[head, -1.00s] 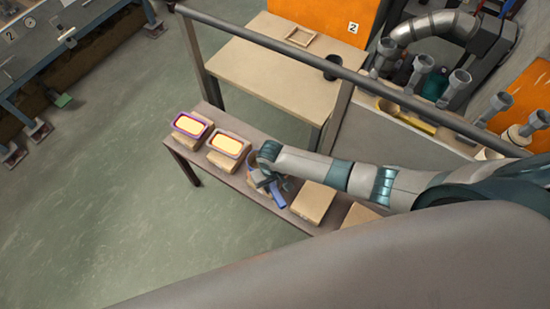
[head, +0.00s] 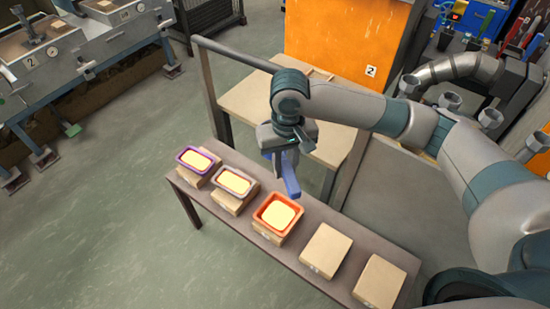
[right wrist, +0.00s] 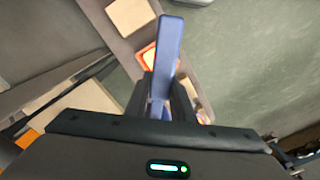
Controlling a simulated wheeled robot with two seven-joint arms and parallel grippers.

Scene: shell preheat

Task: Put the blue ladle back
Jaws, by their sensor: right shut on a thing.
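My right gripper (head: 284,147) is shut on the blue ladle (head: 290,178) and holds it in the air above the back edge of the narrow bench. The blue ladle (right wrist: 168,50) also shows in the right wrist view, sticking out between the fingers of the right gripper (right wrist: 160,95). Only its long flat blue part is clear; I cannot make out the bowl. My left gripper is not in view.
The narrow bench (head: 207,212) bears an orange-rimmed tray (head: 259,219), a grey-rimmed tray (head: 219,188) and a purple-rimmed tray (head: 181,158) on blocks, plus two bare blocks (head: 326,251). A rail (head: 235,55) and wooden table (head: 245,100) stand behind.

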